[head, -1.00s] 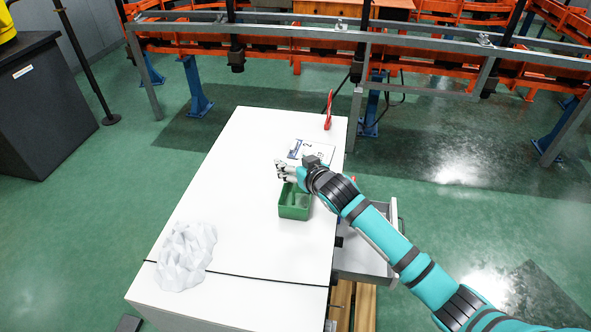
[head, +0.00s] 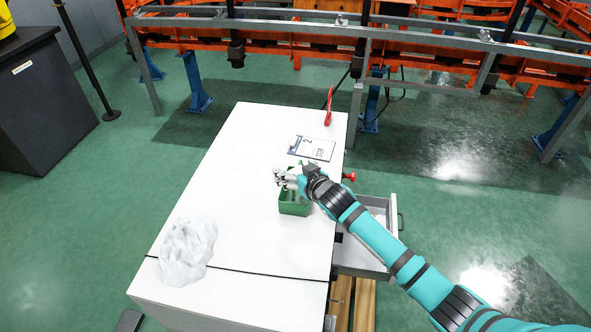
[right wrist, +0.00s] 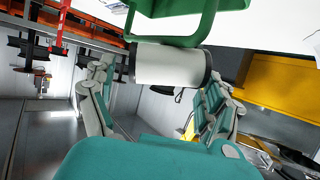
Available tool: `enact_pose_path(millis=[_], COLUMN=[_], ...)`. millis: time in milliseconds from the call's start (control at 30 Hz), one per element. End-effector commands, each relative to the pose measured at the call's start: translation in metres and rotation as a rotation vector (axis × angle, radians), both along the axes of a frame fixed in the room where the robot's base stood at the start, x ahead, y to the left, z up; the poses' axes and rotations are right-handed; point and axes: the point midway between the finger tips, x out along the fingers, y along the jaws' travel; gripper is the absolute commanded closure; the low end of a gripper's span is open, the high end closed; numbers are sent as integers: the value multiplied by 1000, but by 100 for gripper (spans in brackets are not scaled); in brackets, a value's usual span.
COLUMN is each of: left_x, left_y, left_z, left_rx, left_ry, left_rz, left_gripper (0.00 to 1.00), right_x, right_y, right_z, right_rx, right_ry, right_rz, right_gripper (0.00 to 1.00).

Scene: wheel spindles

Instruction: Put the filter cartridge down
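The filter cartridge (right wrist: 168,65) is a white cylinder with dark ends, seen in the right wrist view. In the head view my right gripper (head: 278,178) is over the far part of the green bin (head: 294,209), and the cartridge is hard to make out there. My left gripper is not in view.
The white table (head: 245,150) carries a crumpled white heap (head: 187,252), a clipboard (head: 312,147) and a red upright item (head: 328,107). A red knob (head: 349,177) shows at the right edge. An open drawer (head: 377,245) juts out under my arm. The table's left middle is clear.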

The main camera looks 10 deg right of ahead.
Motion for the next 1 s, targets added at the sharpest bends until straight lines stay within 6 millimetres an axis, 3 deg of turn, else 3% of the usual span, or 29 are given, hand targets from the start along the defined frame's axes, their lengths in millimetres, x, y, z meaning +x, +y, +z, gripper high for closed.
enact_pose_path(millis=[400,1000], left_x=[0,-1], left_y=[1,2], left_z=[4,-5], left_rx=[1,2], left_ry=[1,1], left_rz=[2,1], left_gripper=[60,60], right_x=[-1,-92], right_y=[-1,-25], right_z=[8,43], right_rx=[-1,0], right_ry=[-1,1], right_rz=[-1,0], right_gripper=[9,9])
